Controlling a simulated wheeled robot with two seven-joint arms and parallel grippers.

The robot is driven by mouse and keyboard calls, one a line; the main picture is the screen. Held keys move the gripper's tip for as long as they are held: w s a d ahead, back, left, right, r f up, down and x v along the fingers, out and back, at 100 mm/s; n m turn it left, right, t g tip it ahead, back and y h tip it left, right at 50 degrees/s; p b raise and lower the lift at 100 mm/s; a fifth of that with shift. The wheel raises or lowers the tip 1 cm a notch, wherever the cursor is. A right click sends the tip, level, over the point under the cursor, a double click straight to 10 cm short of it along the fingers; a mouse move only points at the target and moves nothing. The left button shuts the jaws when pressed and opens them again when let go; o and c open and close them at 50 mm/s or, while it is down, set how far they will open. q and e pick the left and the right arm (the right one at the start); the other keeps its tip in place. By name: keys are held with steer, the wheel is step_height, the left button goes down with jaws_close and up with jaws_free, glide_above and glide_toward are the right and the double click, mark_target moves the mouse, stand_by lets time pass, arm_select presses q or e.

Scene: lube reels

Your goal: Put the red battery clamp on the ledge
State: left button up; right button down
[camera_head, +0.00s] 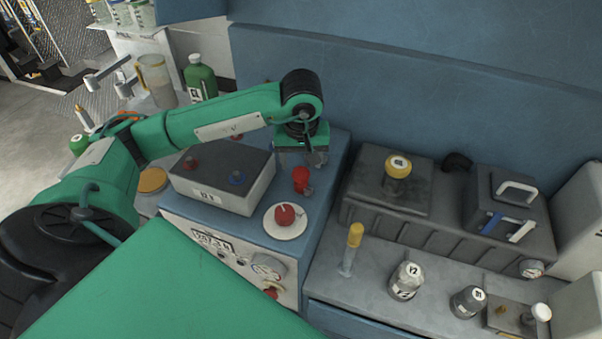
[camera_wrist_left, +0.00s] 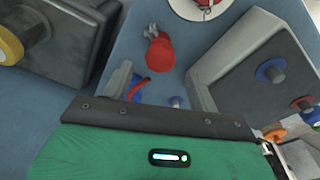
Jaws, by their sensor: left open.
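The red battery clamp (camera_head: 301,180) lies on the blue cabinet top (camera_head: 316,208), to the right of the 12 V battery (camera_head: 221,192). In the left wrist view the clamp (camera_wrist_left: 160,54) shows a red body with a small grey metal end, free of any grip. My left gripper (camera_head: 315,157) is open and empty, just behind the clamp and above the blue top in the head view. Its fingertips are small and partly hidden by its green body. I cannot tell for sure which surface is the ledge. My right gripper is out of view.
The battery's red and blue posts stand left of the clamp. A white disc with a red knob (camera_head: 285,215) is in front. A grey tank (camera_head: 446,228) with a yellow cap stands right. Bottles and a yellow-topped tube (camera_head: 352,246) stand on the lower grey shelf.

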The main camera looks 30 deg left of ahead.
mark_target(301, 175)
arm_select(q)
steer(key=r, duration=0.3)
steer(key=shift+s+d+r+b, duration=0.15)
steer(key=shift+s+r+b, duration=0.05)
steer(key=shift+r+b, duration=0.1)
steer(key=shift+r, duration=0.3)
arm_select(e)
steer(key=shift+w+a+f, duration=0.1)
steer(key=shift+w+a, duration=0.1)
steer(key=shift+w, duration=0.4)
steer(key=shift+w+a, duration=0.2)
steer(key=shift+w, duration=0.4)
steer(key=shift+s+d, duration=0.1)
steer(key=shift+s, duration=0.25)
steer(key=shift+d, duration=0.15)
